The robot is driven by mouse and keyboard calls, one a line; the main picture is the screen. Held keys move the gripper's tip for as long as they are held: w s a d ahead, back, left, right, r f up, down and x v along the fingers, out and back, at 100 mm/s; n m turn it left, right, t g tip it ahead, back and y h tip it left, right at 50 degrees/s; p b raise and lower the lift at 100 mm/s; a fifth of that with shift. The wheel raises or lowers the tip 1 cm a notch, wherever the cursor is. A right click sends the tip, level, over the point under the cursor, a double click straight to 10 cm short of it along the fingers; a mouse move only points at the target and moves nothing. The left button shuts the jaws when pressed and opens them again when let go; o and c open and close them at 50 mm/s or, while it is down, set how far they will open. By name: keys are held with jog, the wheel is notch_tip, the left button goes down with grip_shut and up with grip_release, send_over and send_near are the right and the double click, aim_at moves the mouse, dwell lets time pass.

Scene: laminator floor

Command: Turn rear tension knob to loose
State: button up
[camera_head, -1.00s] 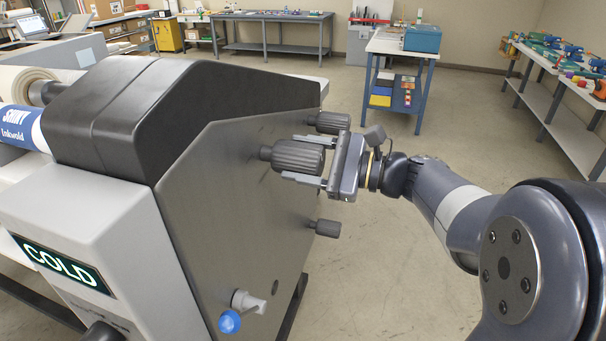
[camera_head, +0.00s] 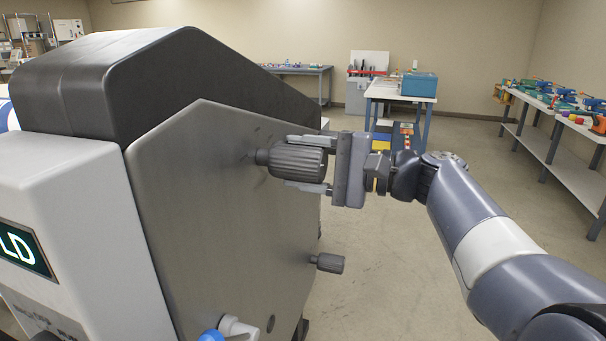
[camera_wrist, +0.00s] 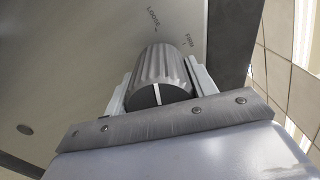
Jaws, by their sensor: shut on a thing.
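A dark grey ribbed tension knob (camera_head: 297,161) sticks out from the upper dark side panel (camera_head: 215,215) of the laminator. My gripper (camera_head: 290,162) is shut on it, with one finger above and one below in the head view. In the wrist view the knob (camera_wrist: 160,72) sits between the two fingers, and its face carries a white line. Printed marks LOOSE (camera_wrist: 152,19) and FIRM (camera_wrist: 190,40) show on the panel beyond the knob. The line runs nearly upright in the picture, tilted slightly left at its top, toward the LOOSE side.
A smaller ribbed knob (camera_head: 328,263) sits lower on the panel, clear of my gripper. A blue-tipped handle (camera_head: 225,330) is at the bottom. Open floor (camera_head: 385,260) lies to the right, with a blue-legged table (camera_head: 400,92) behind and a shelf bench (camera_head: 560,145) at far right.

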jog(key=shift+n, duration=0.3)
jog(key=o, duration=1)
jog(key=shift+c, duration=0.2)
jog(key=shift+d, duration=0.1)
jog(key=v, duration=1)
jog(key=shift+d+b, duration=0.3)
jog(key=shift+s+a, duration=0.1)
jog(key=shift+s, duration=0.05)
jog(key=x, duration=1)
jog(key=shift+a, duration=0.35)
